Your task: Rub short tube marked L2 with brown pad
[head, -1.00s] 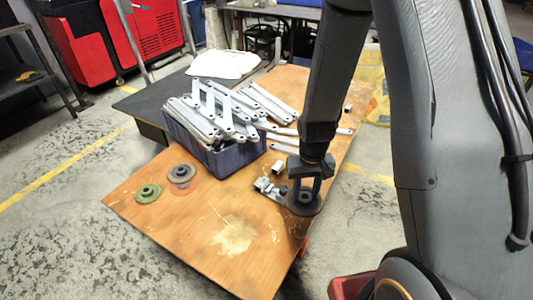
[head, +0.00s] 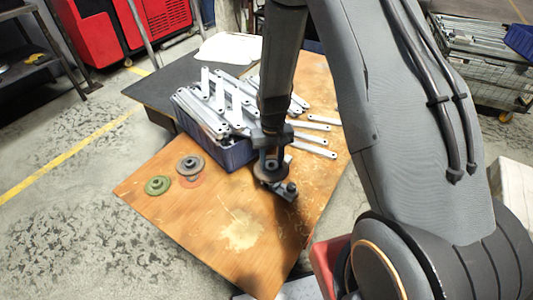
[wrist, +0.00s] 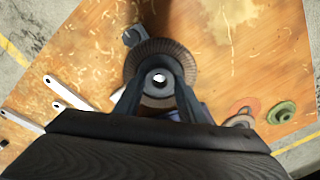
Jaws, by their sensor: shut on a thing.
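My gripper (head: 270,158) is shut on the hub of a round dark brown-grey pad (head: 264,177), and the pad faces down over the table. In the wrist view, my gripper (wrist: 160,82) has a finger on each side of the hub, and the pad's ribbed rim (wrist: 150,50) shows beyond it. A grey metal clamp (head: 286,190) with a dark knob sticks out beside the pad; its end also shows in the wrist view (wrist: 131,36). The short tube marked L2 is not discernible; the pad and gripper hide that spot. I cannot tell whether the pad touches anything.
A blue bin (head: 238,155) heaped with galvanized brackets stands just left of my gripper. Loose brackets (head: 318,150) lie to the right. A green pad (head: 157,186) and a grey pad (head: 190,165) sit at the left of the wooden table (head: 215,260). The table's front is clear.

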